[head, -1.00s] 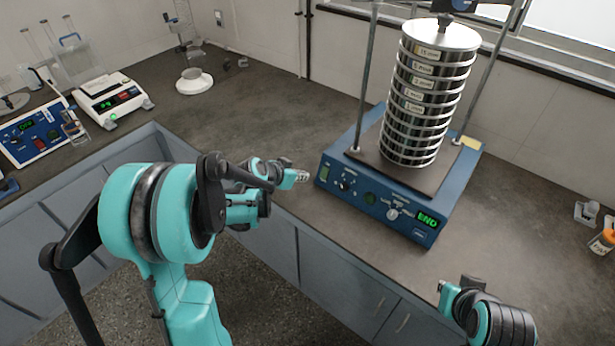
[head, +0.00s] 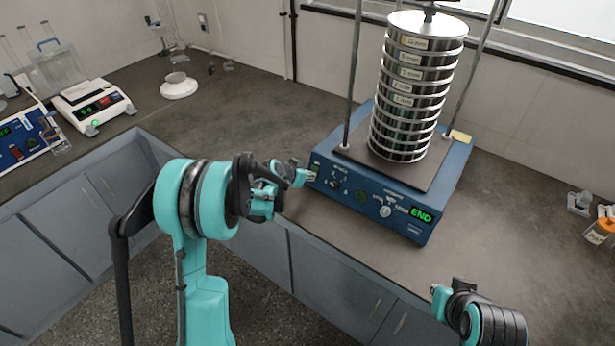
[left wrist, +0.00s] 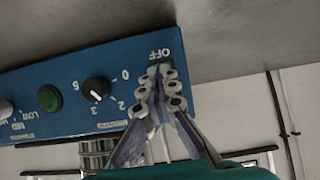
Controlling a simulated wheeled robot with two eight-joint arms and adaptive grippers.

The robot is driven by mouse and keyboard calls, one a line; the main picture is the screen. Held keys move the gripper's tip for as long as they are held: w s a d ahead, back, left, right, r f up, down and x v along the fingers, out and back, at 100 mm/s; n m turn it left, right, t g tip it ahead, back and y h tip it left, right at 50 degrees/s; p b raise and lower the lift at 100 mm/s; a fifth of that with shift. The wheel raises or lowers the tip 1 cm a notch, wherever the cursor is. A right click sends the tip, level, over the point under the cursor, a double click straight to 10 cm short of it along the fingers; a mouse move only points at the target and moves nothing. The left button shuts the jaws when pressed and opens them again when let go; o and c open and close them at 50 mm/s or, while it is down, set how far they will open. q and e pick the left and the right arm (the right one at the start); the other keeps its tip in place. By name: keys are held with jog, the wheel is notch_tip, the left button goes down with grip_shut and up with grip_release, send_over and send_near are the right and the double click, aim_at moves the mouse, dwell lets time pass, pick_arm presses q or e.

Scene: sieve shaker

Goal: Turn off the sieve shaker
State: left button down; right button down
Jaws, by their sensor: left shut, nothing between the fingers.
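The sieve shaker (head: 398,208) is a blue box with a dark top plate and a tall stack of steel sieves (head: 412,92). Its green display (head: 421,215) reads END. My left gripper (head: 311,176) is shut and empty at the left end of the front panel. In the left wrist view its fingertips (left wrist: 160,80) are just below the OFF label (left wrist: 159,54) and cover the switch area there; I cannot tell if they touch. A black knob (left wrist: 96,90) and a green button (left wrist: 48,98) show beside them. My right gripper (head: 440,292) is at the counter's front edge; its jaws are unclear.
A white balance (head: 93,103) and another blue instrument (head: 22,138) stand on the left counter. A white round stand (head: 179,86) is at the back. The counter between the stand and shaker is clear.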

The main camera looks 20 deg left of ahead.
pick_arm(q)
jog(key=shift+f, duration=0.1)
jog(key=shift+w+d+f+b, duration=0.1)
jog(key=shift+w+f+b, duration=0.1)
jog(key=shift+f+b, duration=0.25)
jog(key=shift+s+r, duration=0.1)
jog(key=shift+r, duration=0.25)
jog(key=shift+r+p, duration=0.6)
jog(key=shift+r, duration=0.05)
